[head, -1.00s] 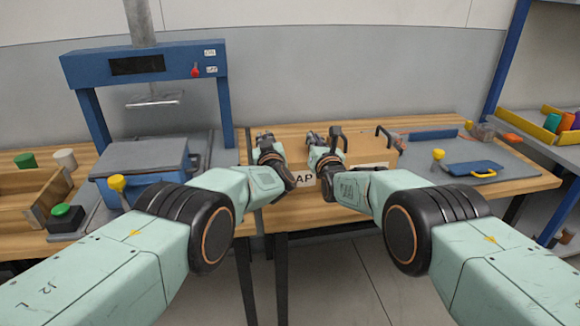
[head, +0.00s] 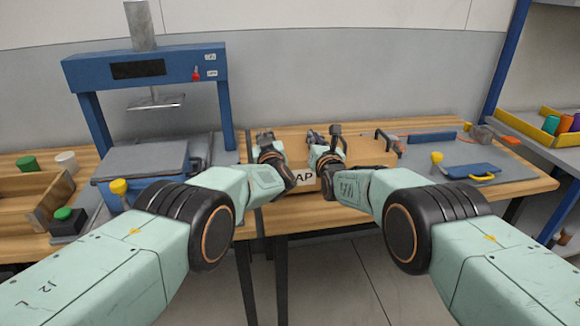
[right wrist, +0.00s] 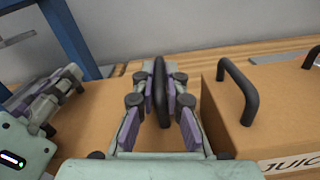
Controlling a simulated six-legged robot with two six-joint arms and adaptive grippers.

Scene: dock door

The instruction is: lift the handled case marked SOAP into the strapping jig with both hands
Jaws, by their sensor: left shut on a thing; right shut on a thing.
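The SOAP case (head: 304,177) is a tan box on the bench in front of me. Only "AP" of its white label shows between my arms. In the right wrist view its tan top (right wrist: 105,125) lies below both grippers. My right gripper (head: 323,138) is shut on a black upright handle (right wrist: 160,90), which stands between its fingers. My left gripper (head: 267,142) is shut at the case's left side; its handle is hidden there. At right, a grey plate with a blue bar (head: 432,137) and a yellow knob looks like the strapping jig.
A tan JUICE case (head: 370,152) with black handles stands close right of the SOAP case, also in the right wrist view (right wrist: 265,110). A blue press frame (head: 145,68) stands left. A wooden tray (head: 25,195) is far left.

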